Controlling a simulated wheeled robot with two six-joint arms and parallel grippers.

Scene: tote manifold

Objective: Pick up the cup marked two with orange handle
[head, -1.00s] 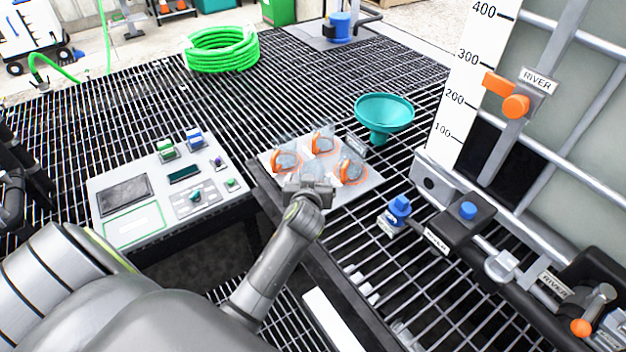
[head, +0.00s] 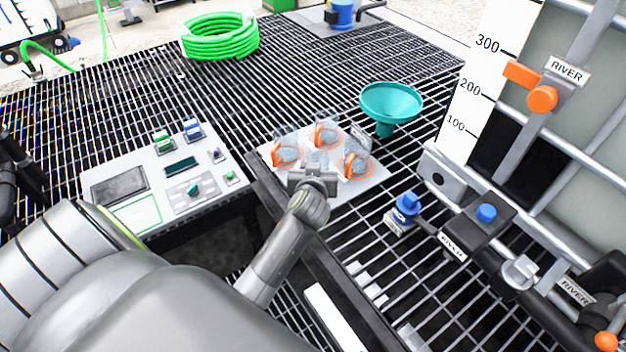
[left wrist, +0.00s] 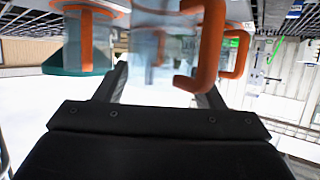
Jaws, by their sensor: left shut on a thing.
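Clear cups with orange handles stand on a light grey tray (head: 371,188): one at the left (head: 285,153), one at the back (head: 327,136) and one at the right (head: 357,164). My left gripper (head: 315,174) is at the tray's near side. In the left wrist view it is shut on a clear cup (left wrist: 160,50) with an orange handle (left wrist: 209,45), between its two fingers. Other orange handles show beside it (left wrist: 87,40). I cannot read any number on the cups. In the head view the gripper partly hides the held cup. My right gripper is not in view.
A teal funnel (head: 391,103) stands just behind the tray. A control panel (head: 168,180) lies to the left. A blue-topped valve (head: 405,208) and pipework stand to the right. A green hose coil (head: 220,38) lies on the open grating at the back.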

